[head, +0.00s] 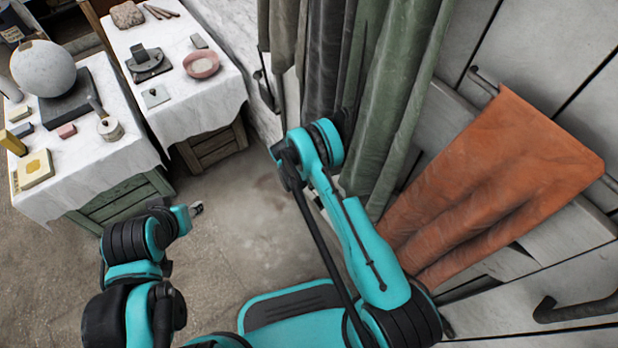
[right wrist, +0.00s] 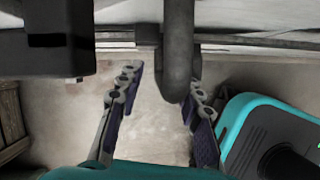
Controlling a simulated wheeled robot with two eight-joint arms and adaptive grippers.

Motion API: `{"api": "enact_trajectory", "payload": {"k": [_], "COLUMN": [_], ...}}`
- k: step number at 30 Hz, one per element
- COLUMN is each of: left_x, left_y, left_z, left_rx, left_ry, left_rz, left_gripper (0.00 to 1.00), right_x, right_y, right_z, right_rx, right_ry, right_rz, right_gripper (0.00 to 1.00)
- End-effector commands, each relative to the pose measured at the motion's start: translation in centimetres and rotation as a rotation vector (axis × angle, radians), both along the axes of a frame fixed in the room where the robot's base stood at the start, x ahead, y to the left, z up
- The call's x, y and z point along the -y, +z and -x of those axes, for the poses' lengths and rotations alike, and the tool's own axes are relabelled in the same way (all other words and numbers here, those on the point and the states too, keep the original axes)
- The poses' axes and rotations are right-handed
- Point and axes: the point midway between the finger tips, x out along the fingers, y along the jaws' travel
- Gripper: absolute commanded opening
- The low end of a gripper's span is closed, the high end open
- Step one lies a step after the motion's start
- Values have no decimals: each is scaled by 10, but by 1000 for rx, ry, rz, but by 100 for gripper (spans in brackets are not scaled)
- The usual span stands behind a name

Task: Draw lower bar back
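In the right wrist view my right gripper (right wrist: 160,100) is open, its two fingers apart. A grey rounded handle (right wrist: 178,55) hangs down between them, nearer the right finger; contact cannot be told. The handle hangs from a horizontal dark bar (right wrist: 250,40) along a pale panel. The head view does not show the right gripper. There, a dark bent handle (head: 575,311) sticks out from the pale planked panel at lower right; I cannot tell whether it is the same one. My left gripper (head: 196,208) is small and dark over the floor, its opening unclear.
An orange cloth (head: 510,175) hangs over a rail on the panel. Green and grey curtains (head: 385,90) hang behind my right arm. Floor between is clear.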

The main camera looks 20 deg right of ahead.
Motion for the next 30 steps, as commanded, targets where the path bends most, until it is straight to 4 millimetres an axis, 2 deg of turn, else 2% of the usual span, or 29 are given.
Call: {"api": "enact_trajectory", "payload": {"k": [15, 21, 30], "left_x": [0, 0, 0], "left_y": [0, 0, 0], "left_z": [0, 0, 0], "left_rx": [0, 0, 0], "left_ry": [0, 0, 0], "left_rz": [0, 0, 0], "left_gripper": [40, 40, 40], "right_x": [-38, -44, -45], "right_y": [91, 106, 107], "right_z": [5, 6, 6], "right_rx": [1, 1, 1], "right_ry": [3, 1, 2], "right_rz": [0, 0, 0], "right_gripper": [36, 36, 36]}}
